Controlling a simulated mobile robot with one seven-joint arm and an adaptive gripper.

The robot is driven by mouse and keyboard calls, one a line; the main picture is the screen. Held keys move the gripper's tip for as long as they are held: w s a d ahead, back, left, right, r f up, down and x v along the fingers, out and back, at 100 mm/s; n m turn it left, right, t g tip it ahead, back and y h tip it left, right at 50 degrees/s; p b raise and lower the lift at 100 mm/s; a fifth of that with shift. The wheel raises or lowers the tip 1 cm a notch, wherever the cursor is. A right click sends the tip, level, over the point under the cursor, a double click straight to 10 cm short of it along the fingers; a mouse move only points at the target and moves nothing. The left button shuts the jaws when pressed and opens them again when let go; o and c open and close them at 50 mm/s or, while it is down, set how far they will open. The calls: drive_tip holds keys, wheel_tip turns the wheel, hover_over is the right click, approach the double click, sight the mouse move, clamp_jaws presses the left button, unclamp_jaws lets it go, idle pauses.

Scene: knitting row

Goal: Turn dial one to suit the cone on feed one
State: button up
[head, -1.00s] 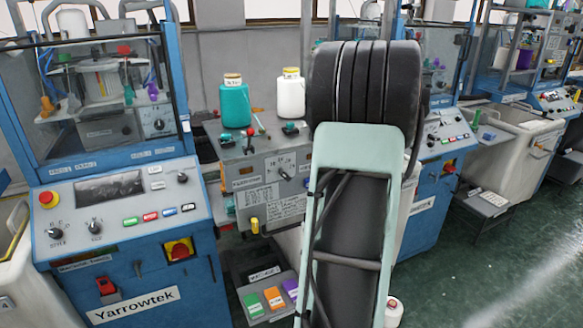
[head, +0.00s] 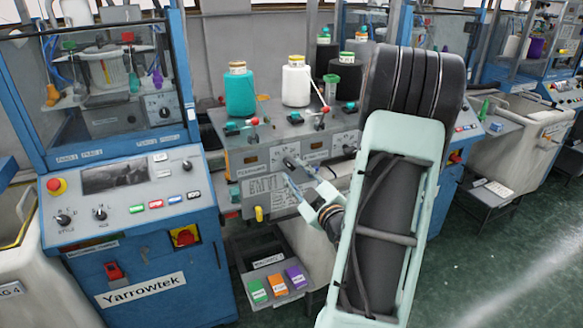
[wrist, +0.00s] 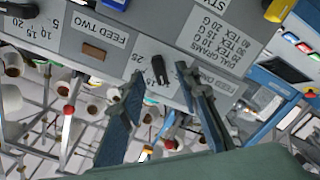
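Dial one (head: 291,162) is a black knob on the grey feed panel, beside the FEED ONE label (head: 255,160). In the wrist view, which is upside down, dial one (wrist: 159,69) stands between the fingertips, seemingly just beyond them; contact cannot be told. Its exact setting is unclear. My gripper (wrist: 158,88) is open and empty; in the head view my gripper (head: 294,188) is just below the dial. A teal cone (head: 239,95) stands above the panel at the left, nearest feed one. A printed dial-grams card (wrist: 215,50) is partly legible.
A white cone (head: 296,85) and dark cones (head: 328,56) stand farther right. Red-knobbed levers (head: 254,122) rise above the panel. A blue Yarrowtek machine (head: 135,230) stands left. My arm covers the panel's right part.

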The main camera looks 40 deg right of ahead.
sight(291, 167)
drive_tip(key=shift+p+x, duration=0.3)
drive_tip(key=shift+x, duration=1.45)
clamp_jaws()
